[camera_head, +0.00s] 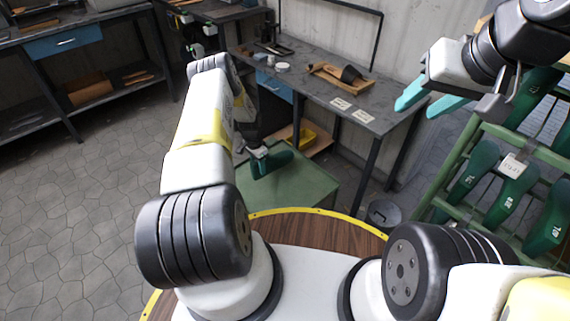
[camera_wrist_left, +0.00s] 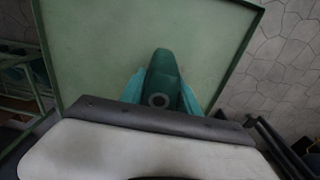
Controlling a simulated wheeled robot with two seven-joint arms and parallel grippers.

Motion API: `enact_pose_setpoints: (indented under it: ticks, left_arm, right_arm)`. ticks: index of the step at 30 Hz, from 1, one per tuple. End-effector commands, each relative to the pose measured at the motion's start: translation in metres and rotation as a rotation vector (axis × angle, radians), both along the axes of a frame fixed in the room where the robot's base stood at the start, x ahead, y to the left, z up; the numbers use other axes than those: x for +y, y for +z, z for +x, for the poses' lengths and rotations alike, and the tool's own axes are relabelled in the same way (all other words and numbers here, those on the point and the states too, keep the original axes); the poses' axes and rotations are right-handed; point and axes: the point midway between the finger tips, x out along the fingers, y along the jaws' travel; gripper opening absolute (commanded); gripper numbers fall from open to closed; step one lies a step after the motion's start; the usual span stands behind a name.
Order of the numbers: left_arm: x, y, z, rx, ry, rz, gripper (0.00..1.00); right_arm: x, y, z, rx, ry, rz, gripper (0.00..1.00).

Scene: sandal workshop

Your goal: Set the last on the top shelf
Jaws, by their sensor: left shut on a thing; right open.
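My left gripper (camera_head: 264,155) is shut on a dark green last (camera_head: 277,160) over the low green table (camera_head: 308,190). In the left wrist view the last (camera_wrist_left: 160,68) sits between the teal fingers (camera_wrist_left: 161,95), with a round hole facing the camera. I cannot tell whether it touches the tabletop. The green shelf rack (camera_head: 452,172) stands at the right with green lasts on sloping shelves; some are on its upper shelf (camera_head: 527,150). My right gripper (camera_head: 428,101) is open and empty, left of the rack's upper part.
A grey workbench (camera_head: 375,122) behind the green table holds a wooden tray (camera_head: 335,75) and paper cards. A grey bin (camera_head: 383,213) stands between table and rack. A white tag (camera_head: 512,166) hangs on the rack. Another bench (camera_head: 62,40) is far left; the floor before it is clear.

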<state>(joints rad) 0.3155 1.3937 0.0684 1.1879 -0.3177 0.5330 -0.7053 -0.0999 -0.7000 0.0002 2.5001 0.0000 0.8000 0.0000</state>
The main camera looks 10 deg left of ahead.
Motion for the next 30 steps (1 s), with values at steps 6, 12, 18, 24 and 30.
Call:
enact_pose_setpoints:
  ticks: [6,12,18,24,30]
  left_arm:
    - [-0.042,-0.004,-0.04,0.002,-0.007,0.0,0.0]
    - [-0.076,-0.008,-0.074,0.002,-0.004,0.001,0.0]
    - [-0.092,-0.01,-0.09,-0.001,-0.001,0.0,0.0]
    - [-0.103,-0.012,-0.1,-0.001,-0.001,-0.001,0.0]
    - [-0.103,-0.042,-0.102,-0.001,0.002,-0.001,0.0]
  right_arm:
    - [0.0,0.0,0.0,0.0,0.0,0.0,0.44]
    - [0.0,0.0,0.0,0.0,0.0,0.0,0.44]
    - [0.0,0.0,0.0,0.0,0.0,0.0,0.44]
    - [0.0,0.0,0.0,0.0,0.0,0.0,0.44]
    - [0.0,0.0,0.0,0.0,0.0,0.0,0.44]
